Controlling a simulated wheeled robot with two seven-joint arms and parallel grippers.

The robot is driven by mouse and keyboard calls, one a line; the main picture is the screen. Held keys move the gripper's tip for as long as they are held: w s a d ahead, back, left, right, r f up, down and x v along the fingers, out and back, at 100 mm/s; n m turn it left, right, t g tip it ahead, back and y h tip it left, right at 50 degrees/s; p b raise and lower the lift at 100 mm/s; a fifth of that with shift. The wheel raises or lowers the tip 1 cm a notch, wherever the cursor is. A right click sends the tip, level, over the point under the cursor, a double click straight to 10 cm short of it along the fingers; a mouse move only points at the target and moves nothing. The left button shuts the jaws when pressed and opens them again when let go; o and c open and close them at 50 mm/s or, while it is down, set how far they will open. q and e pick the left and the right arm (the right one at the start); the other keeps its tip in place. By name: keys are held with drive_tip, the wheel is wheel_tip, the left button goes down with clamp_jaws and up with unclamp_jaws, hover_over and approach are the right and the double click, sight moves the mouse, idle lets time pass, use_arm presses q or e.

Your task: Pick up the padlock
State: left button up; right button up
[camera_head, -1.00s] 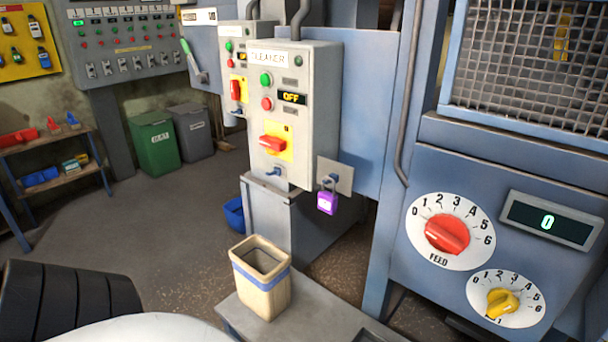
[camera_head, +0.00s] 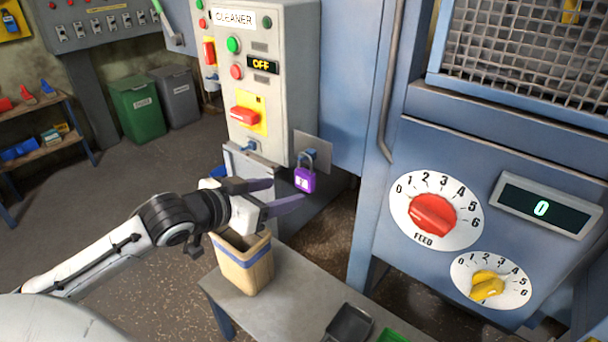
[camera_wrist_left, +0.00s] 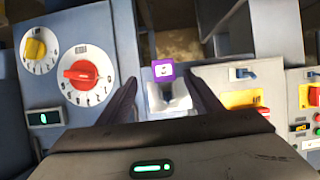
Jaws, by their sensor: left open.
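The purple padlock (camera_head: 305,180) hangs by its shackle from a hook on a small grey plate (camera_head: 313,150) at the lower right of the CLEANER control box. My left gripper (camera_head: 287,192) is open and empty, just left of the padlock in the head view, its fingers pointing toward it. In the left wrist view the padlock (camera_wrist_left: 164,69) shows ahead, roughly between the two open fingers (camera_wrist_left: 163,85) and apart from them. My right gripper is in neither view.
The CLEANER box (camera_head: 270,80) with its red switch stands behind. A tan bin (camera_head: 245,265) stands on a grey bench (camera_head: 290,295) below my left gripper. A blue machine panel with a red feed dial (camera_head: 433,214) is to the right.

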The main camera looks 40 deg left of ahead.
sight(302, 180)
use_arm(q)
drive_tip(key=w, duration=0.3)
drive_tip(key=shift+w+r, duration=0.1)
drive_tip(key=shift+w, duration=0.3)
drive_tip(key=shift+a+f+x, duration=0.1)
drive_tip(key=shift+x, duration=1.55)
drive_tip(key=shift+a+f+x, duration=0.1)
drive_tip(key=shift+a+x, duration=0.05)
drive_tip(key=shift+x, duration=1.5)
drive_tip(key=shift+s, duration=0.15)
drive_tip(key=c, duration=1.2)
